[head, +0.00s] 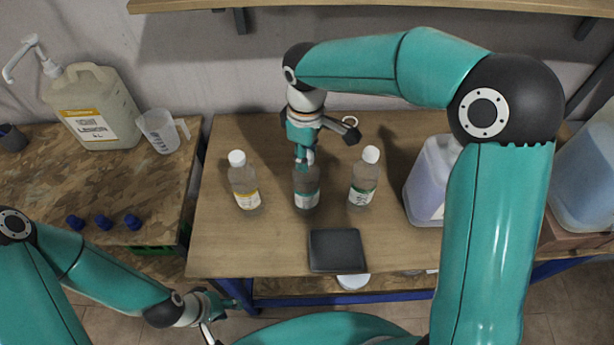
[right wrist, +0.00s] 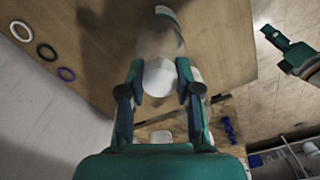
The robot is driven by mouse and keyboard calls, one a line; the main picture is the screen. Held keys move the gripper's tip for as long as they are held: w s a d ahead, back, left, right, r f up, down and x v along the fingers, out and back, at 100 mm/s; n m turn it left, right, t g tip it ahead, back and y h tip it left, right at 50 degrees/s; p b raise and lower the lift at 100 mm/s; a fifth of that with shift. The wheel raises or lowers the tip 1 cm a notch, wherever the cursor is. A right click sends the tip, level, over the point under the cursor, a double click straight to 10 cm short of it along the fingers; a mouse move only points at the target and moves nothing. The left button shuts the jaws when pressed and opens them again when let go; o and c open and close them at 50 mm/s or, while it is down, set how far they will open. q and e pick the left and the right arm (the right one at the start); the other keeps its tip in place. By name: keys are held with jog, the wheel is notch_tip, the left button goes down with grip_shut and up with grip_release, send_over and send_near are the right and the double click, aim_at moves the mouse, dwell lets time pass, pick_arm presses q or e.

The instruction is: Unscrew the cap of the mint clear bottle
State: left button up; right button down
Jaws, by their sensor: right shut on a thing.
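Three clear bottles with white caps stand upright on the wooden table. The middle bottle (head: 306,198) has a teal-green label band. My right gripper (head: 305,160) comes down over its top. In the right wrist view, the fingers of my right gripper (right wrist: 160,82) are shut on the sides of the white cap (right wrist: 160,77), with the clear bottle body (right wrist: 158,42) below. The gripper hides the cap in the head view. I cannot tell whether the cap is loose. My left gripper (head: 222,318) is away from the bottles, low at the table's front left, with fingers apart and empty.
A yellow-labelled bottle (head: 245,190) stands left and a green-labelled bottle (head: 364,182) right of the middle one. A dark square tray (head: 337,250) lies in front. A large lilac container (head: 428,180) stands right. Rings, one white (right wrist: 21,31), lie behind. The table's front left is clear.

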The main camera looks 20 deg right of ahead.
jog(key=shift+r+p, duration=1.1)
jog(key=shift+r, duration=0.4)
jog(key=shift+r, duration=0.1)
jog(key=shift+r+p, duration=0.4)
jog(key=shift+r, duration=1.55)
jog(key=shift+r, duration=0.4)
jog(key=shift+r, duration=1.05)
jog(key=shift+r, duration=0.1)
jog(key=shift+r, duration=1.95)
